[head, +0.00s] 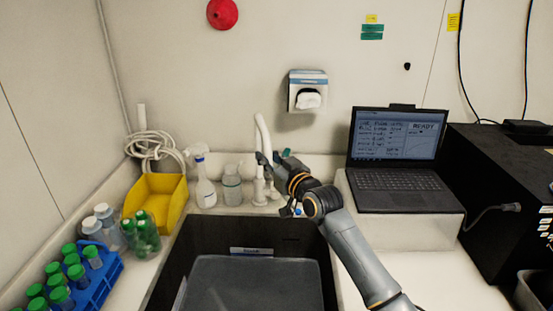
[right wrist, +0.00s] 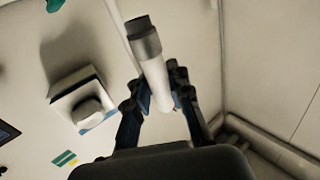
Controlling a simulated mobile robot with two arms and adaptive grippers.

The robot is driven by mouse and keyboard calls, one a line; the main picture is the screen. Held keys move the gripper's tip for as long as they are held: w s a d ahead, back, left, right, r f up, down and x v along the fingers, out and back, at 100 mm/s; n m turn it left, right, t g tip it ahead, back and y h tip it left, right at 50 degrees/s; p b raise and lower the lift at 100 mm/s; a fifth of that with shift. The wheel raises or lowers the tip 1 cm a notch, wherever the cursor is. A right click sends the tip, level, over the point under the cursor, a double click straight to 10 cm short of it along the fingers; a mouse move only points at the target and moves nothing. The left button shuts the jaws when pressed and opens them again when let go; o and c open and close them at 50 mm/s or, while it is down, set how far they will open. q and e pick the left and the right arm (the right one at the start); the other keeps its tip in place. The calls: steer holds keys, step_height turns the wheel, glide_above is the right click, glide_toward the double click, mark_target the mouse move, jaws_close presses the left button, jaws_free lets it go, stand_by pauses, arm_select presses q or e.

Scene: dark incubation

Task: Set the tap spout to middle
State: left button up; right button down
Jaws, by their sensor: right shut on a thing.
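The tap base (head: 262,190) stands on the counter behind the sink's back edge. My right gripper (head: 268,158) reaches in from the right and is shut on the spout's lower part. In the right wrist view the spout (right wrist: 155,72), with a grey end, passes between the two fingers of my right gripper (right wrist: 163,98). My left gripper is not in view.
The dark sink (head: 295,240) lies in front of the tap. A spray bottle (head: 204,183) and a clear bottle (head: 232,186) stand left of it, beside a yellow bin (head: 160,203). A laptop (head: 398,185) stands at right. A dispenser (head: 308,92) hangs above.

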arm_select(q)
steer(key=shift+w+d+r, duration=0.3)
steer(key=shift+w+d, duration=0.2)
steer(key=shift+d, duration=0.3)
arm_select(e)
steer(key=shift+s+a+f, duration=0.1)
steer(key=shift+s+a, duration=0.05)
steer(key=shift+a, duration=1.1)
steer(key=shift+s+a+f, duration=0.1)
steer(key=shift+s+a, duration=0.05)
steer(key=shift+a, duration=1.05)
steer(key=c, duration=1.4)
jaws_free()
steer(key=shift+o, duration=1)
steer(key=shift+s+r, duration=0.15)
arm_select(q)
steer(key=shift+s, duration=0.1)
arm_select(e)
steer(key=shift+r, duration=0.1)
steer(key=v, duration=1.2)
